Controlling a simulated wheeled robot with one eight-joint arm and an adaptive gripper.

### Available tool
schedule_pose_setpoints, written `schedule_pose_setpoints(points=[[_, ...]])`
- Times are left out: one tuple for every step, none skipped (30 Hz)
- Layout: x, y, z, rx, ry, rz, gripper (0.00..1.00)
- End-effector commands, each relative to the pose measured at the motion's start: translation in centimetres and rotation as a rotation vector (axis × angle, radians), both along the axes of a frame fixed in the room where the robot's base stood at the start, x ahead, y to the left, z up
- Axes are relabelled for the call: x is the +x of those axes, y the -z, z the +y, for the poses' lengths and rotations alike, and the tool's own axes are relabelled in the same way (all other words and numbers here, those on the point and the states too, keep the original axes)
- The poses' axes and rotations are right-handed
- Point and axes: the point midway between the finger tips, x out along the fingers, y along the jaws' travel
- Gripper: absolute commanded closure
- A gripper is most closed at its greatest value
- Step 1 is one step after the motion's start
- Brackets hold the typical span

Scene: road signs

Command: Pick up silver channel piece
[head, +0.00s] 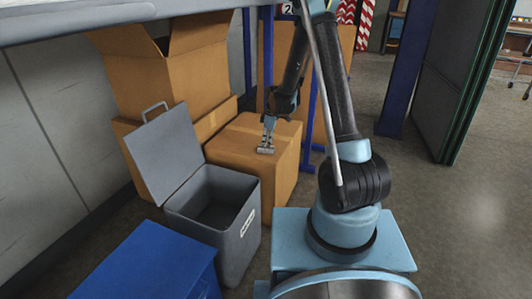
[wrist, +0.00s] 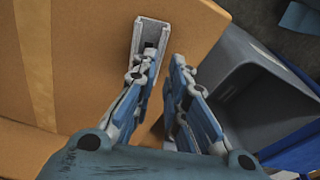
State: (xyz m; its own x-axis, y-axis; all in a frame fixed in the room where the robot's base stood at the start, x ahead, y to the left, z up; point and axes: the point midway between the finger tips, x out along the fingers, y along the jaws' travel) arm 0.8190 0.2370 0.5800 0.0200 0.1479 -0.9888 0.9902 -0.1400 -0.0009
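The silver channel piece (wrist: 152,32) lies on top of a closed cardboard box (wrist: 85,50). In the head view the piece (head: 265,150) is small, near the middle of the box top (head: 235,135). My gripper (wrist: 164,62) is open, with a narrow gap between its fingers. In the wrist view the left finger overlaps the channel piece and hides part of it. The right finger is to the right of the piece, apart from it. In the head view my gripper (head: 268,128) points down at the piece. I cannot tell whether a finger touches it.
A grey bin (head: 215,220) with its lid open stands in front of the box; it also shows in the wrist view (wrist: 250,85). A blue box (head: 150,265) is nearer. An open carton (head: 165,75) and a blue post (head: 268,50) stand behind. Floor at right is clear.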

Motion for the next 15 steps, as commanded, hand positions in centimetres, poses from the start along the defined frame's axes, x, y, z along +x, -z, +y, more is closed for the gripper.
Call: schedule_pose_setpoints(points=[[0.1,0.6,0.1,0.000,0.000,0.000,0.87],[0.1,1.0,0.2,0.000,0.000,0.000,0.87],[0.1,1.5,0.2,0.000,-0.001,0.000,0.87],[0.1,1.9,0.3,0.000,-0.001,0.000,0.87],[0.1,2.2,0.3,0.000,-0.001,0.000,0.87],[0.1,2.7,0.4,0.000,-0.001,0.000,0.87],[0.1,3.0,0.4,0.000,-0.001,0.000,0.87],[0.1,3.3,0.5,0.000,-0.001,0.000,0.87],[0.1,3.6,0.5,0.000,-0.001,0.000,0.87],[0.1,3.8,0.5,0.000,-0.001,0.000,0.87],[0.1,4.0,0.6,0.000,-0.001,0.000,0.87],[0.1,4.2,0.6,0.000,-0.001,0.000,0.87],[0.1,4.3,0.6,0.000,-0.001,0.000,0.87],[0.1,4.3,0.6,0.000,-0.001,0.000,0.87],[0.1,4.4,0.6,0.000,-0.001,0.000,0.87]])
